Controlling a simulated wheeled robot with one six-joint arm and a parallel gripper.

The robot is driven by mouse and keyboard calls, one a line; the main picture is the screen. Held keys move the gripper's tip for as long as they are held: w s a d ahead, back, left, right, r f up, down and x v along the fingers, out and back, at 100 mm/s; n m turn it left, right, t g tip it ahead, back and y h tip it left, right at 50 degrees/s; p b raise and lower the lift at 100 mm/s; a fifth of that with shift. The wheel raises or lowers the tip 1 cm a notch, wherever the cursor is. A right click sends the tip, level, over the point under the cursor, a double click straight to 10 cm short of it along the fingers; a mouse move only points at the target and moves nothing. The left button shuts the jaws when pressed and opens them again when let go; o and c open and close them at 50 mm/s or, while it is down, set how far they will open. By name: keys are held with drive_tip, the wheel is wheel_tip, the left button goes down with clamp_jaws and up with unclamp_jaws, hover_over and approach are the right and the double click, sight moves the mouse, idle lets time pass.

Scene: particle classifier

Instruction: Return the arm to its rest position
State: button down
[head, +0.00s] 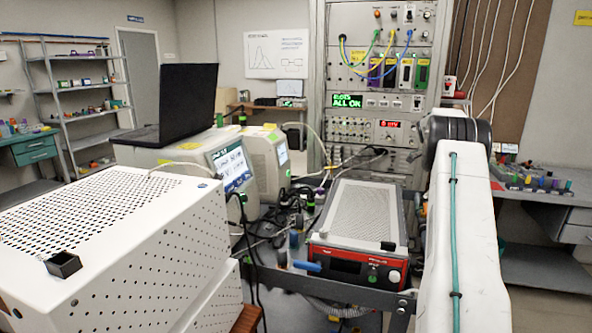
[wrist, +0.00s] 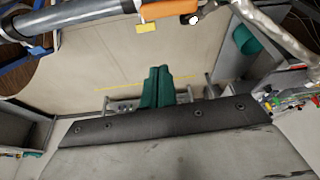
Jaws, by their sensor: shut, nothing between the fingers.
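My arm (head: 462,230) shows in the head view as a white link with a teal cable along it, rising at the right. Its dark joint (head: 455,140) is at the top, in front of the equipment rack. My gripper is not visible in the head view. In the wrist view, my gripper (wrist: 157,88) shows as two green fingers side by side, shut and empty. They stand out beyond a dark bolted edge, against a plain beige surface. No object touches the fingers.
A perforated white box (head: 110,235) fills the left front. A black laptop (head: 185,105) stands behind it. A red-fronted instrument (head: 355,262) sits on a cart left of my arm, amid loose cables. A tall rack (head: 375,125) stands behind. A grey bench (head: 545,215) is at right.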

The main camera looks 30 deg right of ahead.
drive_tip(key=s+a+f+n+y, duration=0.1)
drive_tip(key=a+f+n, duration=0.3)
drive_tip(key=n, duration=0.1)
drive_tip(key=a+r+n, duration=0.2)
drive_tip(key=a, duration=0.4)
drive_tip(key=a+r+n, duration=0.2)
drive_tip(key=a, duration=0.4)
drive_tip(key=a+r+n+y, duration=0.1)
drive_tip(key=a+r+n, duration=0.1)
drive_tip(key=a, duration=0.4)
drive_tip(key=shift+w+a+r+n, duration=0.2)
drive_tip(key=shift+a+n, duration=0.15)
drive_tip(key=shift+n, duration=0.05)
drive_tip(key=s+a+r+n, duration=0.2)
drive_tip(key=s+a+n, duration=0.1)
drive_tip(key=a, duration=0.7)
drive_tip(key=s+a+r+n+t, duration=0.1)
drive_tip(key=s+a+r+n, duration=0.2)
drive_tip(key=a, duration=0.6)
drive_tip(key=s+a+r+n, duration=0.2)
drive_tip(key=s+a+n, duration=0.1)
drive_tip(key=a, duration=0.7)
drive_tip(key=s+a+n+t, duration=0.3)
drive_tip(key=s+a+n, duration=0.3)
drive_tip(key=s+a, duration=0.8)
drive_tip(key=shift+s+a+r+y, duration=0.3)
drive_tip(key=shift+a, duration=0.85)
